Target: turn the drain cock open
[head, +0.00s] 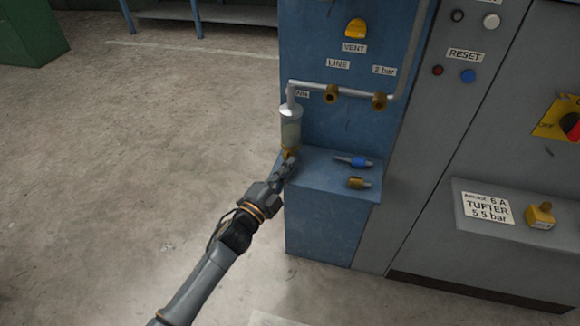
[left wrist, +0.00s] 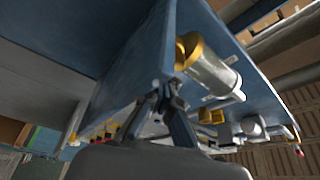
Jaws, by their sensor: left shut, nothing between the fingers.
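The drain cock (head: 289,153) is a small brass-yellow fitting at the bottom of a clear filter bowl (head: 291,130), which hangs from a grey pipe on the blue panel. My left gripper (head: 288,164) is shut and empty, with its fingertips just below the cock. I cannot tell whether they touch it. In the left wrist view the brass-yellow cock (left wrist: 188,50) shows at the end of the bowl (left wrist: 216,74), close above the shut left fingertips (left wrist: 168,96). The cock's lever position is too small to tell. My right gripper is out of view.
Brass fittings (head: 331,94) sit on the pipe above. A grey cabinet (head: 455,130) is at right. Open floor lies to the left.

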